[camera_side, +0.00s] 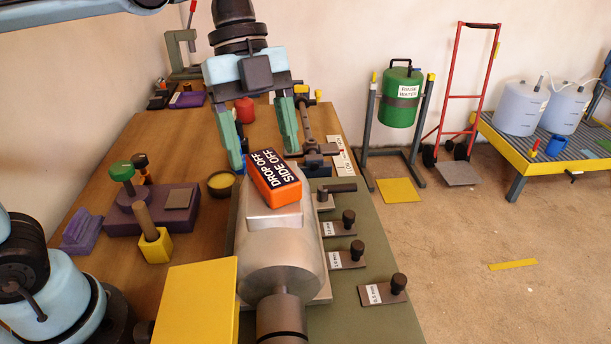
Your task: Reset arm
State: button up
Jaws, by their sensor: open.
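My gripper (266,150) points down over the workbench in the side view, with its two green-padded fingers spread apart. An orange block with a dark label reading "DROP OFF SIDE OFF" (273,184) lies tilted on top of a silver metal machine (279,245). The fingertips are just behind the block, one to each side. I cannot tell whether either finger touches it. Nothing shows clearly held between the fingers.
Left on the wooden bench (100,188) stand a purple block with a green knob (122,170), a yellow holder (155,246) and a small bowl (221,183). A yellow plate (197,303) is in front. Several labelled knobbed pieces (347,256) lie right. A green drum (400,98) stands beyond.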

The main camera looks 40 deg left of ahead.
jog(key=shift+f, duration=0.6)
jog(key=v, duration=1.2)
jog(key=x, duration=1.2)
jog(key=shift+f, duration=0.2)
notch_tip(320, 180, up, 4)
jog(key=shift+r, duration=0.15)
jog(key=s+d+r, duration=0.7)
jog(key=s, duration=0.3)
jog(key=d+f+m, duration=0.2)
jog(key=f, duration=0.1)
jog(key=d+f+m+g+y, duration=0.1)
jog(key=d+f, duration=0.1)
jog(key=f, duration=0.2)
jog(key=s+d+f+m, duration=0.1)
jog(key=d+f+m, duration=0.1)
jog(key=f, duration=0.1)
jog(key=shift+f+m+g, duration=0.3)
jog(key=shift+g, duration=0.1)
jog(key=shift+f, duration=0.9)
